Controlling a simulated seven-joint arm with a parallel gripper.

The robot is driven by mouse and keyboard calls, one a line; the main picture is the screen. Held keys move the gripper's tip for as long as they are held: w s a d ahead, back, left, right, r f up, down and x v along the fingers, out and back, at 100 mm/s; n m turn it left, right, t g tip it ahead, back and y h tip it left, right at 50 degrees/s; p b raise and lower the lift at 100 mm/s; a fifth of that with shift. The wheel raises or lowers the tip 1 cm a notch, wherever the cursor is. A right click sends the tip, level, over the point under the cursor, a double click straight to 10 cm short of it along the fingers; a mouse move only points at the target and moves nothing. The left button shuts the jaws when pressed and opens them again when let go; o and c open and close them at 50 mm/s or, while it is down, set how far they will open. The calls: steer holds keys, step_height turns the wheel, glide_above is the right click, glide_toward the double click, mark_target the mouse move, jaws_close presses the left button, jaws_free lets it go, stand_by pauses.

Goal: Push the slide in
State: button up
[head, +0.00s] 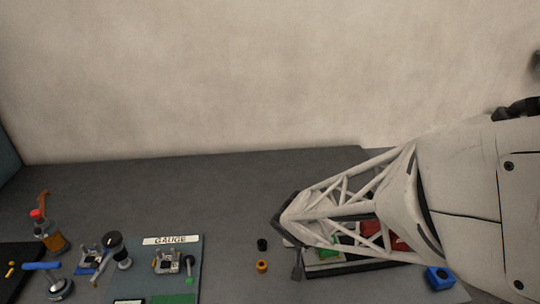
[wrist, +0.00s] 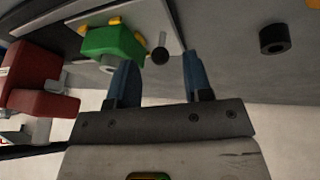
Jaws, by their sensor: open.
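In the wrist view, my gripper (wrist: 159,66) is open, with its two blue-grey fingers apart. A dark ball knob on a thin rod (wrist: 160,54) shows in the space between the fingertips; I cannot tell whether either finger touches it. A green block (wrist: 112,39) with a pale round end lies just left of the fingers, on a light plate. I cannot tell for sure which part is the slide. In the head view, my gripper (head: 297,266) is at the left end of a board, whose green part (head: 328,254) is partly covered by my arm.
A red block (wrist: 32,82) stands left in the wrist view. A black ring (wrist: 274,38) lies at the right. In the head view, a gauge board (head: 210,262), an orange ring (head: 262,266) and a blue block (head: 439,278) are nearby. The table behind is clear.

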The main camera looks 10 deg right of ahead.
steer(key=shift+w+d+f, duration=0.15)
steer(key=shift+w+f, duration=0.1)
steer(key=shift+f, duration=0.4)
jaws_close()
